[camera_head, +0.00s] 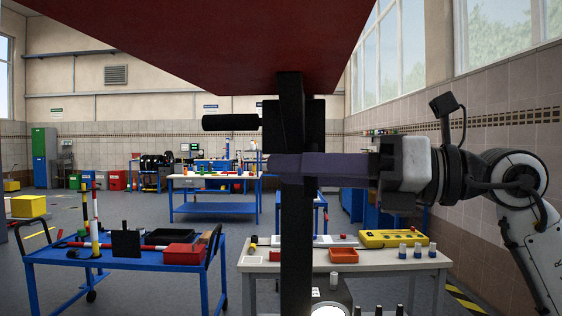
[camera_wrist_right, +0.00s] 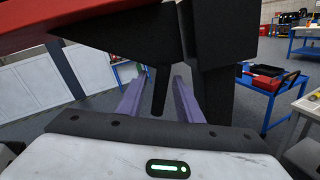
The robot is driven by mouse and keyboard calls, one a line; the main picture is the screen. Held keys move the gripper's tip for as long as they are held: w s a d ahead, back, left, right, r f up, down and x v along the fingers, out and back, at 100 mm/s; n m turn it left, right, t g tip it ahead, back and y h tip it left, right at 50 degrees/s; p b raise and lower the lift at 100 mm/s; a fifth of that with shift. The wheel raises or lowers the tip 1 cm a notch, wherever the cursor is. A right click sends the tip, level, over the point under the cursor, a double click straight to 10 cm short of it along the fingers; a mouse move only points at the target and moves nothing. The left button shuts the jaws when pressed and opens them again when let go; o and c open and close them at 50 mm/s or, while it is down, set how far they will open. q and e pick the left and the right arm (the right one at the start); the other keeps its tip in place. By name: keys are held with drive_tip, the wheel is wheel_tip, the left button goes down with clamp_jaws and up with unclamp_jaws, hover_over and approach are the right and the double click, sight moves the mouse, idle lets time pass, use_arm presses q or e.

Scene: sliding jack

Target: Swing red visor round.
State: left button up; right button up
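The red visor (camera_head: 215,40) is a large panel across the top of the head view; its red edge also shows at the upper left of the right wrist view (camera_wrist_right: 50,22). A black bracket (camera_head: 290,105) hangs beneath it, with a short black cylindrical handle (camera_head: 232,122) sticking out to the left. My right gripper (camera_head: 275,164) reaches in from the right, its purple fingers crossing the dark post below the handle. In the wrist view the fingers are apart, with a dark rod (camera_wrist_right: 161,90) between them and gaps on both sides. My left gripper is not in view.
A dark upright post (camera_head: 296,250) stands in the middle. Beyond it are a blue table (camera_head: 130,262) with a red box (camera_head: 184,254) and a pale table (camera_head: 390,262) with a yellow control box (camera_head: 394,238). Open floor lies farther back.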

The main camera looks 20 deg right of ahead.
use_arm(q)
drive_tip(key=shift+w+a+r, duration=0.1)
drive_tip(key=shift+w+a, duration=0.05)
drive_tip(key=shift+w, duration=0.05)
use_arm(e)
drive_tip(key=x, duration=0.2)
drive_tip(key=shift+w+a, duration=0.15)
drive_tip(key=shift+a, duration=0.05)
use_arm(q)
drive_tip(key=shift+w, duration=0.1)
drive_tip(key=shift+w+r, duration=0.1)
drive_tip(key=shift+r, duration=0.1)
use_arm(e)
clamp_jaws()
